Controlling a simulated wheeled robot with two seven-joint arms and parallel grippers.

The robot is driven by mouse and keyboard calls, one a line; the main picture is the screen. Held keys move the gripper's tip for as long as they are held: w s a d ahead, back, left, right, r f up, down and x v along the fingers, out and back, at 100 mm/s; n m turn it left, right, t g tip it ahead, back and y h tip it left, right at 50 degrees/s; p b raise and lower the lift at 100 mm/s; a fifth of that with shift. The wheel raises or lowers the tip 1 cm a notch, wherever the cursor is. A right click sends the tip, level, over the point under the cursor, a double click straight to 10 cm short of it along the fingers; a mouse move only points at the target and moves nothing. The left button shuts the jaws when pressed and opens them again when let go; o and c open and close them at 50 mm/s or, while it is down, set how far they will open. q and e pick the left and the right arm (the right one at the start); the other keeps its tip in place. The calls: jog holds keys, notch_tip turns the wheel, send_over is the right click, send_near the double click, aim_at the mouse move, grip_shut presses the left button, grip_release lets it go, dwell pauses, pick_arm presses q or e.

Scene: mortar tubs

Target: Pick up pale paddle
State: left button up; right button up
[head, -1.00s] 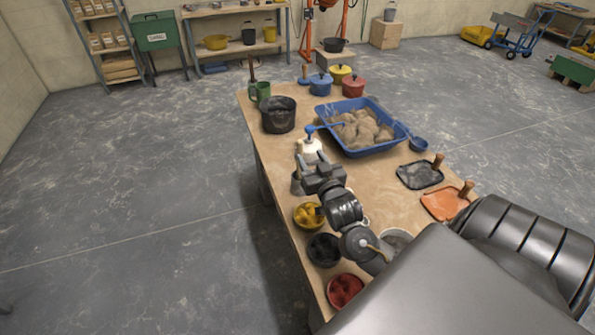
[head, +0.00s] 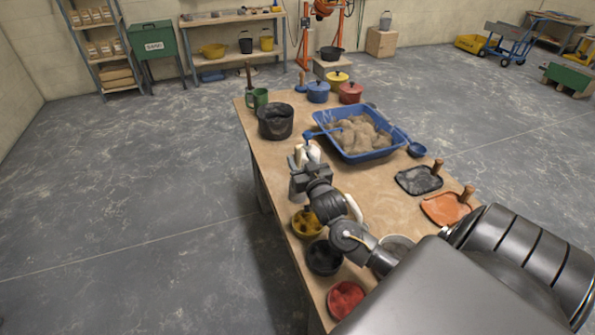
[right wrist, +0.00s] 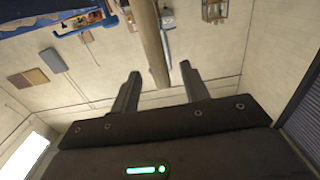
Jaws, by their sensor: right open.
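A tan wooden shaft (right wrist: 153,45), which looks like the pale paddle's handle, runs from the top edge down to between the fingers, seemingly beyond or between the tips. I cannot tell whether it touches them. My left gripper is not in view.
A black bucket (head: 276,121), a green mug (head: 258,98) and a blue sand tray (head: 352,155) stand beyond the gripper. Bowls of yellow (head: 305,223), black (head: 323,257) and red (head: 345,299) stuff line the bench's left edge. Lidded pots stand at the back.

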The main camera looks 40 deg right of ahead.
aim_at(299, 154)
jog(key=shift+w+d+r, duration=0.1)
jog(key=shift+w+r, duration=0.1)
jog(key=p+x, duration=0.2)
jog(key=x, duration=0.1)
jog(key=shift+w+d+r, duration=0.1)
jog(key=shift+w+r, duration=0.1)
jog(key=shift+w, duration=0.1)
jog(key=shift+w+d+f, duration=0.15)
jog(key=shift+w+d, duration=0.05)
jog(key=shift+w, duration=0.35)
grip_shut()
